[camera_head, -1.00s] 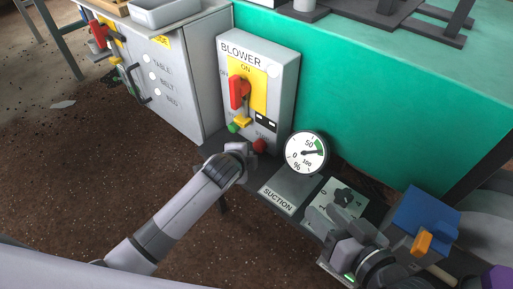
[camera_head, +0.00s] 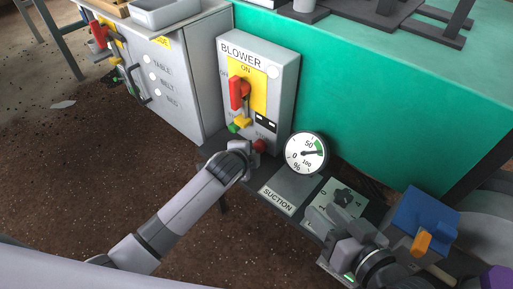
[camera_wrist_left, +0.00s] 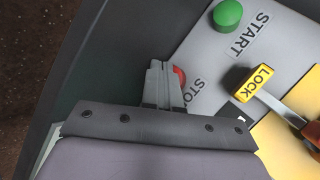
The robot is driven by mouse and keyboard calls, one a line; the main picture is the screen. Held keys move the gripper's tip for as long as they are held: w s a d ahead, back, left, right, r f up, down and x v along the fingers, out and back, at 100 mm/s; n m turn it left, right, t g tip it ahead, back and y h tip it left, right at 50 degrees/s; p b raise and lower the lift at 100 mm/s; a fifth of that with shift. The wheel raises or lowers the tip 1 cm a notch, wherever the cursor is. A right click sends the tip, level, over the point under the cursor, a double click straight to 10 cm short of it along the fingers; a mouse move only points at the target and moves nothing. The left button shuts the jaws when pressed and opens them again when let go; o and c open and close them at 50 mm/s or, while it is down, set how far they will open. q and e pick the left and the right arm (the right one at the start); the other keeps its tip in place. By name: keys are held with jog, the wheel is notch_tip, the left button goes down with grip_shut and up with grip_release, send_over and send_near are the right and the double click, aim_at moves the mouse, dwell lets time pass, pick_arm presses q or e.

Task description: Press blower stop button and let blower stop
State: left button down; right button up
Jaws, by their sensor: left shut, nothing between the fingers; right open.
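The grey blower box (camera_head: 288,75) stands upright against the green bench. Its red stop button (camera_head: 260,145) is at the lower right of its face, and the green start button (camera_head: 234,128) is at the lower left. My left gripper (camera_head: 252,146) is shut and empty, with its tips right beside the stop button. In the left wrist view, the closed fingers (camera_wrist_left: 160,66) partly cover the red button (camera_wrist_left: 181,76); I cannot tell whether they touch it. The START button (camera_wrist_left: 228,14) is clear of them. My right gripper (camera_head: 335,228) is open at the lower right.
A red-handled switch (camera_head: 238,93) and a yellow lock tab (camera_head: 242,122) are on the blower's face. A suction gauge (camera_head: 306,153) stands just right of the left gripper, its needle off zero. A dial panel (camera_head: 341,196) and a blue box (camera_head: 425,215) are near the right gripper.

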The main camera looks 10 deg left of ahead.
pick_arm(q)
jog(key=shift+w+d, duration=0.25)
jog(key=shift+w, duration=0.15)
dwell(0.8)
jog(key=shift+s+a+r+p, duration=0.15)
jog(key=shift+s+a+p, duration=0.15)
jog(key=shift+p, duration=0.3)
jog(key=shift+s+a+p, duration=0.2)
jog(key=shift+s+p, duration=0.2)
jog(key=shift+s, duration=0.05)
